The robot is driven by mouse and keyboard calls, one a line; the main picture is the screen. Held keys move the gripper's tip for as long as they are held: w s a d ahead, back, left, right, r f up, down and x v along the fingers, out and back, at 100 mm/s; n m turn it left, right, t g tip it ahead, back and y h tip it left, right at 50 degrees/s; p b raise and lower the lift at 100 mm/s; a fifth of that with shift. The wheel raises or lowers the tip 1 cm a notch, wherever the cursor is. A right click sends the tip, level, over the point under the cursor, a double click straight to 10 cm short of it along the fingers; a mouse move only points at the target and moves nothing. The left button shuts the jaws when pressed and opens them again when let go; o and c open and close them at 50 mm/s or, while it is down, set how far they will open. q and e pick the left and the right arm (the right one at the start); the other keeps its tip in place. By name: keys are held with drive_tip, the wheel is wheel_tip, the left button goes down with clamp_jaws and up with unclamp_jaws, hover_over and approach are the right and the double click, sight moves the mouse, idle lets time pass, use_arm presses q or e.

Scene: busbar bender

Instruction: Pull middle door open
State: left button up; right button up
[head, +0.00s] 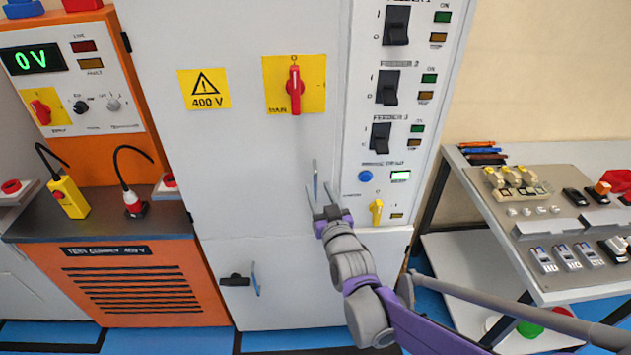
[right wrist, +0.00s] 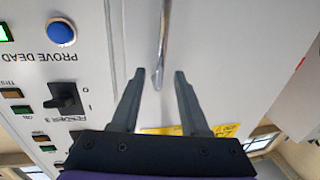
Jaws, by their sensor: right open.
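The middle door (head: 255,150) is the tall light-grey panel of the cabinet, and it looks shut. It carries a red rotary main switch (head: 295,88) on a yellow plate and a 400 V warning label (head: 204,89). Its slim upright metal handle (head: 315,178) is near the door's right edge. My right gripper (head: 320,197) is open at the handle's lower part. In the right wrist view the handle (right wrist: 163,45) runs down to between the tips of my open right gripper (right wrist: 160,76). I cannot tell whether they touch. My left gripper is out of view.
A lower door (head: 290,300) has its own handle (head: 256,280) and a black latch (head: 235,280). The feeder switch panel (head: 395,110) stands right of the middle door. An orange test supply unit (head: 125,285) is at left, and a workbench (head: 590,290) at right.

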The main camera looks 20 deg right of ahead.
sight(316, 183)
drive_tip(key=shift+w+d, duration=0.1)
drive_tip(key=shift+w, duration=2)
clamp_jaws()
